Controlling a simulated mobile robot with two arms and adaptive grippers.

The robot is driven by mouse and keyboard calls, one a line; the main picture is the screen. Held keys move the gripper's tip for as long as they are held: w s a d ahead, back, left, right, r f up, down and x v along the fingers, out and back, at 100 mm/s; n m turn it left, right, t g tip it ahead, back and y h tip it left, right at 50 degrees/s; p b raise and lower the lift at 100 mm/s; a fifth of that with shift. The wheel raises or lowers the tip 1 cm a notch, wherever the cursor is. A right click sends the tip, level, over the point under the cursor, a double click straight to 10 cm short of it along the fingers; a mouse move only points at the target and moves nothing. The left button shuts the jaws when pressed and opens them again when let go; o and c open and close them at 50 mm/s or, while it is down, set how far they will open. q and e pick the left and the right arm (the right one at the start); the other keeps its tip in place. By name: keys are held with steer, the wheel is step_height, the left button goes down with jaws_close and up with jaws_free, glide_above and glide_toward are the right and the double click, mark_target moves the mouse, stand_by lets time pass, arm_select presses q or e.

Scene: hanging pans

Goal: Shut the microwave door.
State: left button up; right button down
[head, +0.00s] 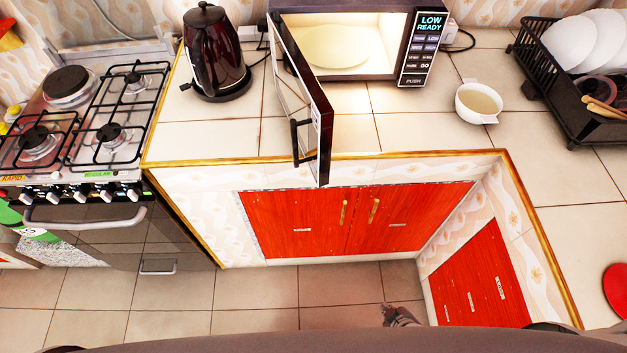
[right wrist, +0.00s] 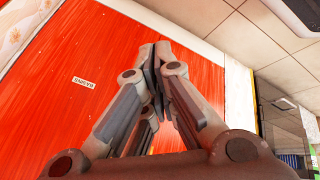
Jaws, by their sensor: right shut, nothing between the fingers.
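The microwave (head: 352,45) stands on the tiled counter at the back, its inside lit and a pale round plate in it. Its door (head: 303,95) is wide open, hinged at the left and swung out toward me, with a dark handle (head: 300,140) near its free edge. The door's lower end reaches past the counter's front edge. My right gripper (head: 389,309) is low over the floor, well below and right of the door, and apart from it. In the right wrist view its fingers (right wrist: 155,50) meet, shut and empty, before a red cabinet panel. My left gripper is out of view.
A dark kettle (head: 215,55) stands left of the door. A white bowl (head: 478,103) sits on the counter to the right, near a black dish rack (head: 562,85). A gas stove (head: 85,120) is at the left. Red cabinets (head: 300,222) are under the counter.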

steer(key=w+a+r+n+t+y+b, duration=0.1)
steer(key=w+a+r+n+t+y, duration=0.25)
steer(key=w+r, duration=0.5)
steer(key=w+a+r+n+t+b, duration=0.15)
steer(key=w+a+r+n, duration=0.4)
steer(key=r, duration=0.65)
steer(key=s+a+r+n+t+y, duration=0.2)
steer(key=a+r+n+y, duration=0.3)
steer(key=r, duration=0.8)
steer(key=s+a+r+n+t+y, duration=0.1)
steer(key=a+r+n+t+y, duration=0.15)
steer(key=a+r, duration=0.7)
steer(key=w+a+r+p, duration=0.3)
steer(key=w+r+p, duration=0.1)
steer(key=w, duration=0.4)
steer(key=shift+n+g+h, duration=0.25)
steer(key=shift+n+h, duration=0.1)
steer(key=shift+h, duration=0.05)
steer(key=d, duration=0.3)
steer(key=w+d+f, duration=0.1)
steer(key=shift+d, duration=0.3)
steer(key=shift+d, duration=0.1)
